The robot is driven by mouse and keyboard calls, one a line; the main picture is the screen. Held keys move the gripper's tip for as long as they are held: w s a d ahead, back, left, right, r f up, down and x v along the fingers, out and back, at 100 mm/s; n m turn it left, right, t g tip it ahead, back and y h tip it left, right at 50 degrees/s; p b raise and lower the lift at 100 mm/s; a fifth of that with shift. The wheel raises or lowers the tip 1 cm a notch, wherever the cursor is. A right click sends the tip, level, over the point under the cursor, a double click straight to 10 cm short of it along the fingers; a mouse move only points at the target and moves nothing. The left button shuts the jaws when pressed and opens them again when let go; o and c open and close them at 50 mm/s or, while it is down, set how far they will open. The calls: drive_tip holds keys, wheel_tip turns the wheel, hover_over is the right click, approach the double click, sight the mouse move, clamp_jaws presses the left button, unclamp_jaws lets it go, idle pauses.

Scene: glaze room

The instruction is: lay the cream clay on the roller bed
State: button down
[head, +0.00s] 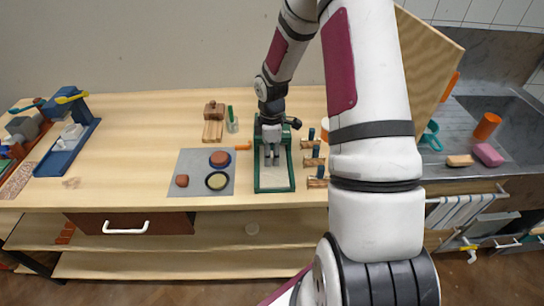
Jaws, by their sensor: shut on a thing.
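The roller bed (273,189) is a green-framed device with a pale bed and an orange crank handle on its left side. It stands near the middle of the wooden worktop. My gripper (272,161) points down over the far half of the bed, inside the outline of the green frame. Its fingers are shut on a small pale piece, which I take for the cream clay; it is mostly hidden between them. I cannot tell whether the piece touches the bed. No other lump of cream clay shows.
A grey mat (190,160) left of the bed bears a reddish lump (182,180), a red-brown round (219,158) and a pale round in a dark dish (217,181). Small wooden blocks (317,183) stand close right.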

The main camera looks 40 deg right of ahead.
drive_tip(key=shift+f, duration=0.55)
drive_tip(key=shift+f, duration=0.1)
drive_tip(key=c, duration=1.2)
unclamp_jaws()
drive_tip(key=shift+c, duration=0.2)
